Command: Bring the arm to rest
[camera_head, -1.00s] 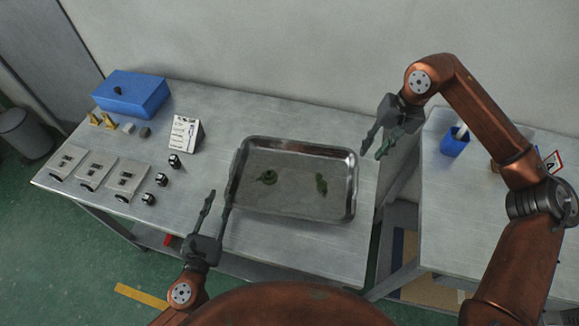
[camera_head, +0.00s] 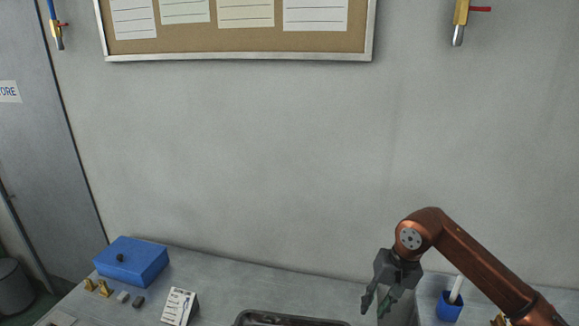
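My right arm (camera_head: 470,262) comes in from the right, copper-coloured and bent at a joint. Its grey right gripper (camera_head: 375,309) points down near the bottom edge of the head view. The two fingers are apart and I see nothing between them. The gripper appears to the right of the metal tray (camera_head: 262,316), of which only the far rim shows. My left gripper and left arm are out of the view.
A blue box (camera_head: 133,262) stands at the table's back left. Small brass pieces (camera_head: 104,288) and a small stand-up card (camera_head: 180,306) are near it. A blue cup (camera_head: 449,307) stands at the right. A notice board (camera_head: 237,45) hangs on the bare wall.

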